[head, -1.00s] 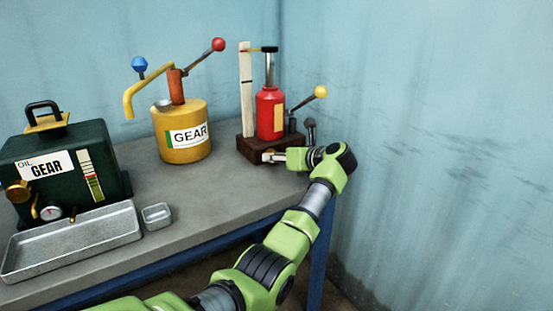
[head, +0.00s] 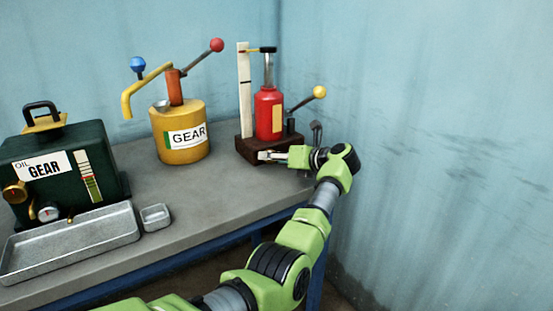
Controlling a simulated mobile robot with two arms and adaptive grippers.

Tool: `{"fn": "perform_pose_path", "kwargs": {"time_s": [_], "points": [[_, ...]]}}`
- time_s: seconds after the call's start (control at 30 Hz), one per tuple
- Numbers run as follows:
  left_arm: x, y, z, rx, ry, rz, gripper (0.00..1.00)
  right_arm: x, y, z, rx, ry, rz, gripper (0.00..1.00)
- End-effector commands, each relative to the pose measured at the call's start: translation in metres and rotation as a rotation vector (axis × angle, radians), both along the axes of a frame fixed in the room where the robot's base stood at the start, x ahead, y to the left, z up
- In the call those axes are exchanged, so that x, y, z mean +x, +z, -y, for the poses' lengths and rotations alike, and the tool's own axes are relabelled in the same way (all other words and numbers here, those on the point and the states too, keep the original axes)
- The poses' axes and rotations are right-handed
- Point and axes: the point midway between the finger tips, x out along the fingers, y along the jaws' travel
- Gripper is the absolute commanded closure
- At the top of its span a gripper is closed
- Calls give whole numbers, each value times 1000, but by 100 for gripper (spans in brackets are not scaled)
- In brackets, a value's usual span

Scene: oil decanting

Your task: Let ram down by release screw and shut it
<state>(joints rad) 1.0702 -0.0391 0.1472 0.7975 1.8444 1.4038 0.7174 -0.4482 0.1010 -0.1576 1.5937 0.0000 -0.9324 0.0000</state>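A red bottle jack (head: 268,116) stands upright on a dark brown base (head: 246,149) at the back right of the bench. Its bright metal ram (head: 268,68) is extended well above the body and has a black head (head: 262,50). A thin pointer reaches from the head to the upper part of a pale upright scale (head: 244,95). The release screw cannot be made out there. Contact and finger opening are too small to tell.
A yellow-knobbed pump lever (head: 319,92) sticks out right of the jack. A yellow GEAR pump can (head: 181,150) stands to its left. A dark green oil box (head: 80,155), a metal tray (head: 115,238) and a small dish (head: 155,217) are further left. Walls close the back and right.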

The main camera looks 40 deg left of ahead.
Motion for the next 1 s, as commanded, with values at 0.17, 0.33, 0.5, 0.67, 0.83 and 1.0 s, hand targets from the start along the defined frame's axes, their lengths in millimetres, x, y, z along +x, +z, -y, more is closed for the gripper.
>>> {"fn": "perform_pose_path", "kwargs": {"time_s": [0.17, 0.33, 0.5, 0.67, 0.83, 1.0], "points": [[0, -1, 0, -1, 0, 0, 53, 3, 0, 1, 0, 1, 4, 3], [-2, -1, -2, -17, 3, 45, 53, 2, 1, 0, -1, 1, 3, 3], [-2, 4, -4, -53, 7, 151, 53, 2, 4, 0, 0, 1, 2, 3], [-2, 4, -4, -81, 4, 217, 53, 1, 7, 0, 0, 0, 2, 3], [-8, 9, 26, -102, -5, 234, 53, 1, 8, 0, 0, 0, 2, 3], [-18, 23, 55, -99, -4, 232, 53, 1, 9, 0, 0, 0, 2, 3]]}}
